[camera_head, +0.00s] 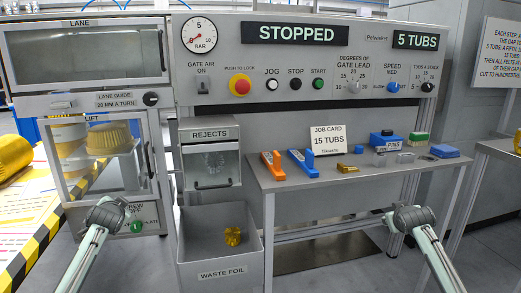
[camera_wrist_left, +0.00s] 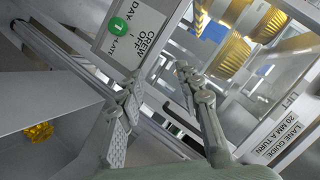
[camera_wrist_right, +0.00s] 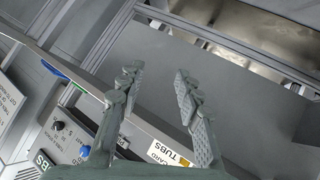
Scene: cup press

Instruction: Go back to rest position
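My left gripper (camera_head: 112,208) is in front of the lower left of the machine, near the crew panel. In the left wrist view my left gripper (camera_wrist_left: 160,95) has its two fingers apart with nothing between them. My right gripper (camera_head: 408,213) is in front of the right part of the bench, below its top. In the right wrist view my right gripper (camera_wrist_right: 155,85) also has its fingers apart and empty. Neither gripper touches anything that I can see.
The bench (camera_head: 262,178) carries an orange tool (camera_head: 273,165), a blue tool (camera_head: 303,162), a job card (camera_head: 328,140) and several small blocks. The lift compartment (camera_head: 95,160) stands behind my left gripper. The status sign (camera_head: 294,33) reads STOPPED.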

